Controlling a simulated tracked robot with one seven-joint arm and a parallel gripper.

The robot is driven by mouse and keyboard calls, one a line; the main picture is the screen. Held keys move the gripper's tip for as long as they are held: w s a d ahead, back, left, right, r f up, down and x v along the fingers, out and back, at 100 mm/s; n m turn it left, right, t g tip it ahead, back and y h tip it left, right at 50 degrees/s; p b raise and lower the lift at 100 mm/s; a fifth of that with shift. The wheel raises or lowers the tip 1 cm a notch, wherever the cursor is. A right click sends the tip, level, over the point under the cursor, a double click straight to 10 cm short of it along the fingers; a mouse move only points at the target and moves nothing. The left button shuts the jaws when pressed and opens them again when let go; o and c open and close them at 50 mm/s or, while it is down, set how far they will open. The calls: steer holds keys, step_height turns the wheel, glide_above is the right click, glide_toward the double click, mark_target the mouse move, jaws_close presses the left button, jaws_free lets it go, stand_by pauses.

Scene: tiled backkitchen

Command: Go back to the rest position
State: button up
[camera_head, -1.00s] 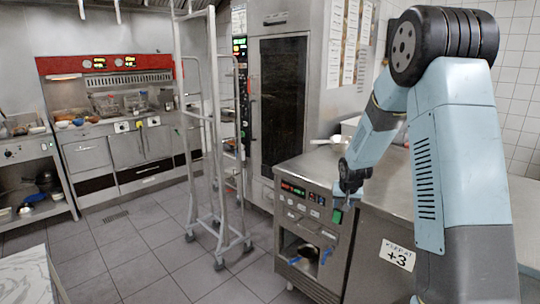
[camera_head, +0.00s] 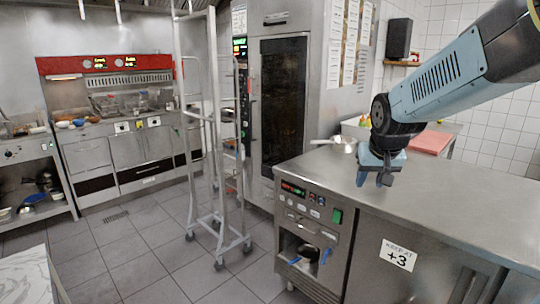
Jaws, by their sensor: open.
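My gripper (camera_head: 375,178) hangs at the end of my light-blue arm, just above the left part of the steel counter (camera_head: 445,205) in the head view. It points down and its short fingers show below the blue palm. It is open, and nothing shows between the fingers. My arm reaches in from the upper right and covers part of the tiled wall.
The counter's front has a control panel (camera_head: 305,195) and an open recess. A pan-like item (camera_head: 335,141) and a red board (camera_head: 430,142) lie behind my gripper. A wheeled rack (camera_head: 218,130) and a tall oven (camera_head: 283,105) stand left.

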steer(key=s+r, duration=0.1)
steer(key=s, duration=0.8)
steer(key=s+a+r+n, duration=0.1)
steer(key=s+r, duration=0.1)
steer(key=s, duration=0.7)
steer(key=shift+s+a+y, duration=0.25)
steer(key=shift+y, duration=0.05)
steer(key=shift+c, duration=0.2)
